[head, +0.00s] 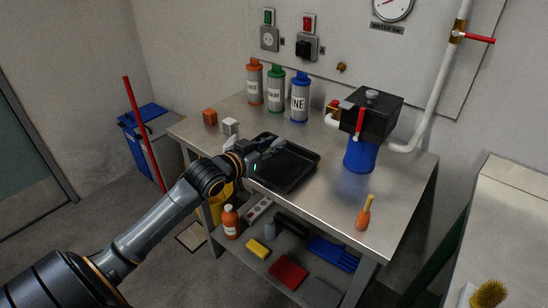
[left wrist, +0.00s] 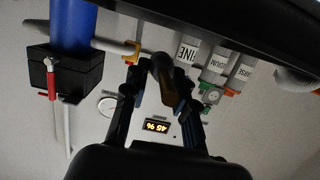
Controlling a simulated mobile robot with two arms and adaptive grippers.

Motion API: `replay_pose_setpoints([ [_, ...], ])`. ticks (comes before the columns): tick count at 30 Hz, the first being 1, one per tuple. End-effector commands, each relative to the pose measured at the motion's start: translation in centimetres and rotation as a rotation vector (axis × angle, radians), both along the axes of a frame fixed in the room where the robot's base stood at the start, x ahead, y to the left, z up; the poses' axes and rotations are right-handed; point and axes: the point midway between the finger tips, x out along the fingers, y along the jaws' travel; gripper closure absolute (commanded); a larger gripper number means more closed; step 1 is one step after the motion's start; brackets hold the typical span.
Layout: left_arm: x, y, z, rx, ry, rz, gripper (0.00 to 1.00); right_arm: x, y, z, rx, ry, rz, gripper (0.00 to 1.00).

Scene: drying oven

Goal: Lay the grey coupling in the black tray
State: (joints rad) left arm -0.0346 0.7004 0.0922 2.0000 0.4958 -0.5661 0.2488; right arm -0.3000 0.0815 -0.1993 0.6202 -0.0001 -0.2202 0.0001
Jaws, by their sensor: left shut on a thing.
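The black tray (head: 297,166) lies on the metal workbench, its right part bare. My left gripper (head: 268,147) reaches in over the tray's left and back side. In the left wrist view my left gripper (left wrist: 164,98) is shut on a dull grey-brown cylindrical piece, which I take as the grey coupling (left wrist: 165,78). The fingers stand on either side of it. In the head view the gripper mostly hides the piece, and I cannot tell whether it touches the tray. My right gripper is not in view.
Orange, green and blue labelled bottles (head: 275,92) stand at the back of the workbench (head: 335,195). An orange block (head: 210,117) and a grey block (head: 230,126) sit at left.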

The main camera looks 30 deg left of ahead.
Motion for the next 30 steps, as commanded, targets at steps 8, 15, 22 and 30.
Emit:
replay_pose_setpoints([
  [8,1.8,0.6,-2.2,0.000,-0.001,0.000,1.00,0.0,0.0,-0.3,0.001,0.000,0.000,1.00],
  [15,2.1,0.7,-5.0,0.000,0.000,0.000,1.00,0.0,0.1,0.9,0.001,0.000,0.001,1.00],
  [22,2.1,0.6,-5.3,0.001,-0.002,-0.001,1.00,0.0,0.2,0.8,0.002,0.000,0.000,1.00],
  [30,2.1,0.7,-5.7,0.000,-0.001,0.000,0.59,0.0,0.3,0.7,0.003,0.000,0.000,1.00],
])
